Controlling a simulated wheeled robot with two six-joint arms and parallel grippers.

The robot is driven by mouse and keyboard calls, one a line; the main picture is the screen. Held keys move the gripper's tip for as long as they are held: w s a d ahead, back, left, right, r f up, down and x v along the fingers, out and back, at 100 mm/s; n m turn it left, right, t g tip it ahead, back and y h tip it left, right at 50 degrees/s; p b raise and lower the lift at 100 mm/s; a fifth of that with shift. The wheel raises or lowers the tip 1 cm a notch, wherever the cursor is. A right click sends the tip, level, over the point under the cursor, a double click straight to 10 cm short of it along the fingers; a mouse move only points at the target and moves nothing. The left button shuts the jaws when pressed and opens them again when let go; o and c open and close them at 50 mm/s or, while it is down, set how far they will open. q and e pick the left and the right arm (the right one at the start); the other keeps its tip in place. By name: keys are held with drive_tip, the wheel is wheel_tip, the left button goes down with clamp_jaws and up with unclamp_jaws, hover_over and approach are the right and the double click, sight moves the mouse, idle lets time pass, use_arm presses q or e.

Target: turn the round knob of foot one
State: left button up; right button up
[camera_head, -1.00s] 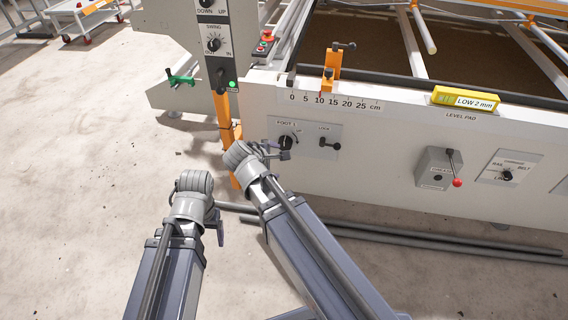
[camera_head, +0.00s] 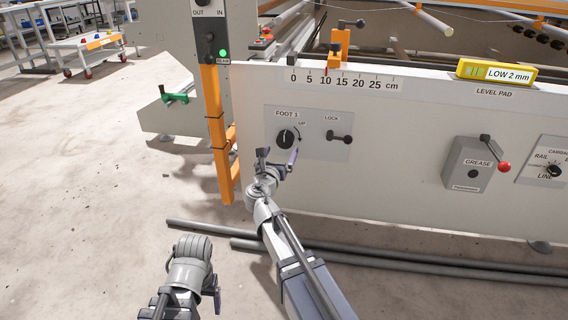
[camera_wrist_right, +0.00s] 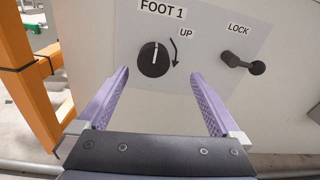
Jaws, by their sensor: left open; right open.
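The round black knob (camera_head: 285,139) of foot one sits on a grey plate labelled FOOT 1, with a curved UP arrow beside it. In the right wrist view the knob (camera_wrist_right: 153,60) shows whole, its white mark pointing nearly straight up. My right gripper (camera_head: 279,156) is open just below and in front of the knob. In the wrist view its two purple fingers (camera_wrist_right: 160,80) stand apart to the left and right of the knob, with nothing between them and no visible contact. My left gripper (camera_head: 216,296) is low at the left, away from the panel, mostly hidden behind its wrist.
A black LOCK lever (camera_head: 340,137) is right of the knob on the same plate. An orange post (camera_head: 215,140) stands to the left. A grease box (camera_head: 472,165) with a red-tipped lever is further right. Grey pipes (camera_head: 380,262) lie on the floor below.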

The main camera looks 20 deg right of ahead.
sight(284, 142)
drive_tip(key=shift+w+f+n+t+b, duration=0.45)
drive_tip(key=shift+f+n+b, duration=0.25)
drive_tip(key=shift+f+n, duration=0.3)
drive_tip(key=shift+r, duration=0.15)
drive_tip(key=x, duration=0.8)
drive_tip(key=shift+c, duration=0.2)
drive_tip(key=c, duration=1.3)
